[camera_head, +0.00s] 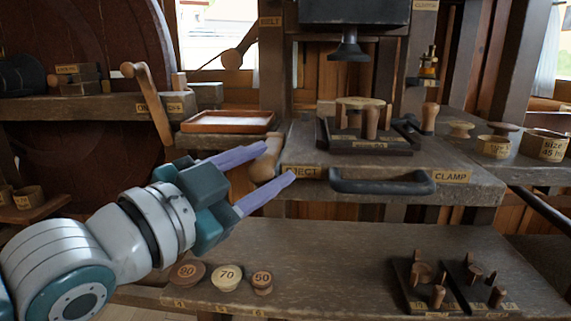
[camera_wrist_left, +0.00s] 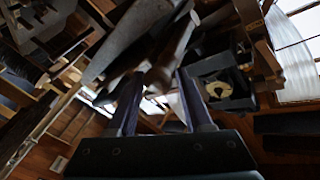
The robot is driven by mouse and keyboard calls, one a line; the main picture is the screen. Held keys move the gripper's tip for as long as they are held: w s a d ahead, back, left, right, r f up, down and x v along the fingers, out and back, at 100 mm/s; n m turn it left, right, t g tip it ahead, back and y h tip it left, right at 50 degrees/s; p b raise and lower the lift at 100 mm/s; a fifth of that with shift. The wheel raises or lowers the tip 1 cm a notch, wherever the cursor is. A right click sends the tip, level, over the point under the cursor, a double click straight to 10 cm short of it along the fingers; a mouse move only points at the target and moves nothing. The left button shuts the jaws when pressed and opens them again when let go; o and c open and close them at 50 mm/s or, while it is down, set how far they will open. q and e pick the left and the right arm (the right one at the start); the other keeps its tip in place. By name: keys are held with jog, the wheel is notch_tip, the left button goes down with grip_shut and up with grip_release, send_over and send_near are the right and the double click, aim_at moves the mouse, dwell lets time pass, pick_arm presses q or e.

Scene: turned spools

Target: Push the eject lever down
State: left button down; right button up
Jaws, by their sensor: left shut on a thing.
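The eject lever (camera_head: 266,161) is a light wooden handle at the left front corner of the machine bench, beside the EJECT label (camera_head: 304,172), whose left end is covered. My left gripper (camera_head: 280,162) reaches in from the left, with one purple finger behind the handle and one in front. It is shut on the handle. In the left wrist view the two fingers (camera_wrist_left: 158,85) stand on either side of a wooden handle (camera_wrist_left: 172,50), which runs up and away from between them. The lever's pivot is hidden. My right gripper is not in view.
A black pull handle (camera_head: 382,184) juts from the bench front, left of the CLAMP label (camera_head: 451,176). A wooden tray (camera_head: 228,122) lies behind my gripper. Numbered spools (camera_head: 227,277) and dark pegged fixtures (camera_head: 455,282) stand on the lower shelf, which is clear between them.

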pick_arm(q)
jog(key=shift+a+f, duration=0.15)
jog(key=shift+f, duration=0.65)
jog(key=c, duration=0.7)
grip_release()
jog(key=shift+o, duration=1)
jog(key=shift+s, duration=0.1)
jog(key=shift+a, duration=0.1)
jog(key=shift+r, duration=0.15)
jog(key=shift+r, duration=0.15)
jog(key=p+v, duration=0.2)
jog(key=v, duration=0.7)
jog(key=shift+s+a, duration=0.15)
jog(key=shift+s, duration=0.25)
jog(key=shift+r, duration=0.1)
